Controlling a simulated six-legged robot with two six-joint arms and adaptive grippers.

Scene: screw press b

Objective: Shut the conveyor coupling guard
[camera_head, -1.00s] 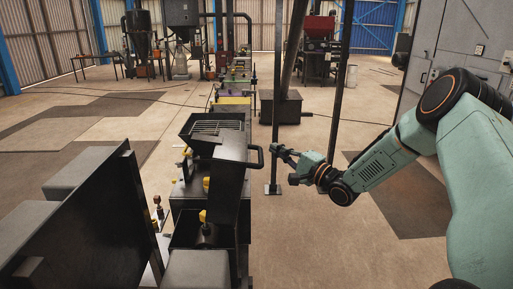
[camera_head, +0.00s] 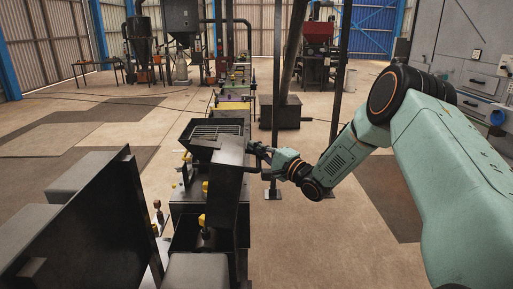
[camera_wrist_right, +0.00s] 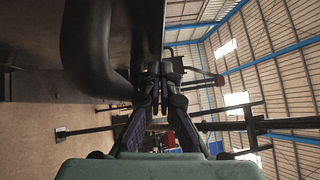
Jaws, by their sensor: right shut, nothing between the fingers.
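The coupling guard (camera_head: 226,178) is a dark panel standing steeply tilted beside an open black box (camera_head: 187,236) in the head view. A yellow part (camera_head: 202,220) shows in that box. The guard's bar handle is at its upper right edge, partly covered by my right gripper (camera_head: 257,150). In the right wrist view the handle (camera_wrist_right: 88,50) is a thick dark curved bar at the upper left. My right gripper (camera_wrist_right: 160,92) is shut and empty, just right of this bar and close to the panel. Whether it touches is unclear. My left gripper is out of view.
A large dark panel (camera_head: 85,225) stands at the left front. A black grated hopper (camera_head: 212,132) is just behind the guard. A thin upright post (camera_head: 277,100) stands behind my right gripper.

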